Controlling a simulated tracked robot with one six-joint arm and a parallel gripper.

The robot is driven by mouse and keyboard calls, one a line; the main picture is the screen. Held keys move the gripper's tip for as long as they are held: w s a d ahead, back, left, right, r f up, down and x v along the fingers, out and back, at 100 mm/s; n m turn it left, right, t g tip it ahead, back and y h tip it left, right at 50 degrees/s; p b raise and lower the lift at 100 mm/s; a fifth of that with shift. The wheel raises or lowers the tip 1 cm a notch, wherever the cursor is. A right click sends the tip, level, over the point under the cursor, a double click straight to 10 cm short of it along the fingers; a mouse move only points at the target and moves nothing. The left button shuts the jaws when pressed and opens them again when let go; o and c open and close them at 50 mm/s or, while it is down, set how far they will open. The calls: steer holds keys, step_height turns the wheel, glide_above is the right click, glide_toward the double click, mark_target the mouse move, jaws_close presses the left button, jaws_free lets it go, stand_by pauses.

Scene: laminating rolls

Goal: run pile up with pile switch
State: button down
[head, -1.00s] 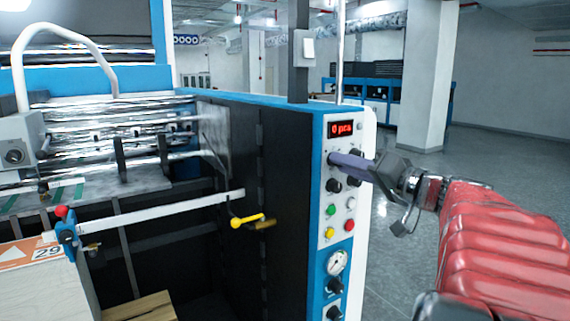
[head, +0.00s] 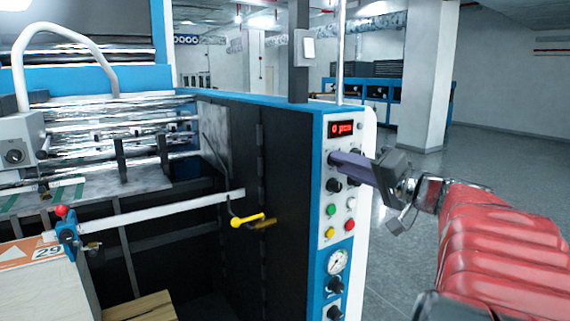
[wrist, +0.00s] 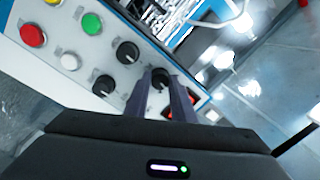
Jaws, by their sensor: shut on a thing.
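My gripper (head: 335,158) reaches in from the right to the control panel (head: 343,113) on the end of the machine. Its fingers are shut on a black knob (wrist: 158,76), the upper left one below the red display (head: 341,129). In the head view the fingers hide this knob. In the wrist view it shows between the two fingertips (wrist: 162,80). I cannot read any label that marks it as the pile switch. Other black knobs (head: 333,185) sit close below and beside it.
Below the knobs are green (head: 331,210), white (head: 351,203), red (head: 349,225) and yellow (head: 329,233) buttons and a gauge (head: 337,262). A yellow-handled lever (head: 247,220) sticks out at the left. Open floor (head: 470,180) lies right of the machine.

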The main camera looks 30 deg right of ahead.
steer(key=m, duration=0.6)
steer(key=shift+f+m, duration=0.15)
steer(key=shift+m, duration=0.25)
steer(key=c, duration=1.5)
jaws_free()
steer(key=shift+s, duration=0.15)
steer(key=shift+s+d+f, duration=0.15)
steer(key=shift+s+d, duration=0.05)
steer(key=shift+s, duration=2.05)
steer(key=shift+s+d+f, duration=0.1)
steer(key=shift+s+d, duration=0.1)
steer(key=shift+s, duration=2)
steer(key=shift+s+d+f, duration=0.15)
steer(key=shift+s+d, duration=0.05)
steer(key=shift+s, duration=2.05)
